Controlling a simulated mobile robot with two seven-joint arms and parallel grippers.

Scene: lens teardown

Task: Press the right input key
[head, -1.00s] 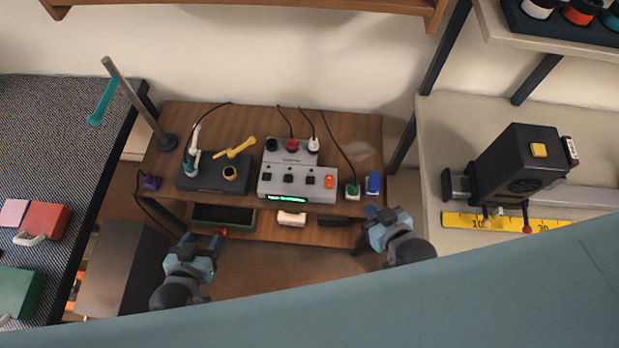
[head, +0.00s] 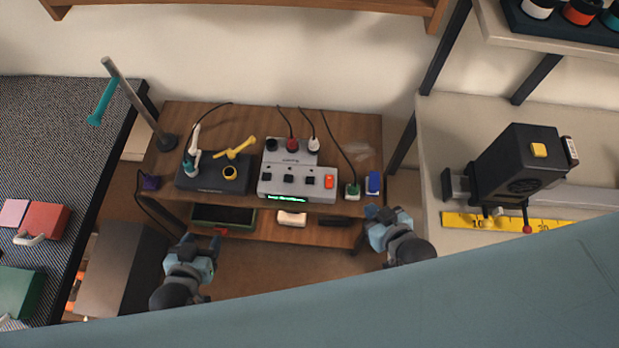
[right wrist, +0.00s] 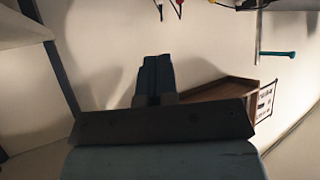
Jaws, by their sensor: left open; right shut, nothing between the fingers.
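A grey switch box (head: 276,193) stands on the brown wooden bench, with a lit green display (head: 286,198) on its front edge. Three black keys sit in a row on its top; the right key (head: 311,180) is beside an orange rocker switch (head: 329,182). My right gripper (head: 372,213) is shut and empty, to the right of the box and near the bench's front edge, apart from the keys. Its closed fingers also show in the right wrist view (right wrist: 156,75), with no key in sight there. My left gripper (head: 202,238) is open and empty in front of the bench.
Black, red and white plugs stand in the box's rear part, with cables behind. A dark block (head: 212,175) with a yellow part is at its left. A green plug (head: 352,190) and a blue item (head: 373,183) stand at its right. A white piece (head: 291,218) lies in front.

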